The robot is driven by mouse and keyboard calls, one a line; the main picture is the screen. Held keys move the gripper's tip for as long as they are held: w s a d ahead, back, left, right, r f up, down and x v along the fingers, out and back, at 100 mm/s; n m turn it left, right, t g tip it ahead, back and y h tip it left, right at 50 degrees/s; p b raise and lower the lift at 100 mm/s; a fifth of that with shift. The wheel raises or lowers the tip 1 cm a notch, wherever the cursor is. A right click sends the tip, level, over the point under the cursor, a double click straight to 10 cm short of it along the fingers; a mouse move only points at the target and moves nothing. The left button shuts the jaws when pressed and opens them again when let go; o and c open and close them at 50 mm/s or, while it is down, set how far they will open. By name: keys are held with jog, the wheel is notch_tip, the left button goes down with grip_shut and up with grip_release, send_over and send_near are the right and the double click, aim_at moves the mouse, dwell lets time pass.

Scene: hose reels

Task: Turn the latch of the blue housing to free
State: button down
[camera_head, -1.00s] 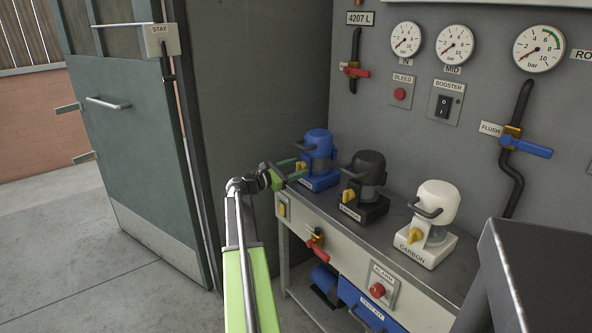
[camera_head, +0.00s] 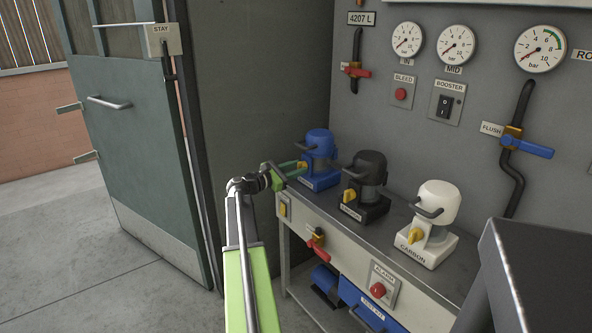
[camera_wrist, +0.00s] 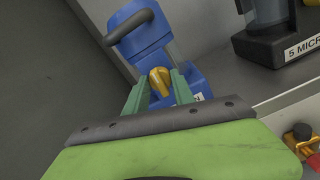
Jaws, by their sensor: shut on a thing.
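The blue housing (camera_head: 319,152) stands at the left end of the bench, with a dark handle on its head. Its yellow latch (camera_wrist: 159,81) is on the front, low down. My gripper (camera_wrist: 158,88) has its green fingers on both sides of the latch and is shut on it. In the head view the latch (camera_head: 303,165) shows only partly between the green fingers. The label on the base of the blue housing is partly hidden by a finger in the wrist view.
A black housing (camera_head: 367,180) and a white housing (camera_head: 432,222) marked CARBON stand to the right on the same bench (camera_head: 384,235). A red-handled valve (camera_head: 316,246) is on the bench front. A grey wall is close behind and left of the blue housing.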

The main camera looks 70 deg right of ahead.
jog(key=m, duration=0.4)
jog(key=shift+d+r, duration=0.1)
jog(key=shift+d, duration=0.1)
jog(key=m, duration=0.4)
jog(key=shift+m, duration=0.4)
jog(key=m, duration=0.4)
jog(key=shift+m, duration=2.1)
jog(key=c, duration=1.1)
grip_release()
jog(key=shift+o, duration=0.2)
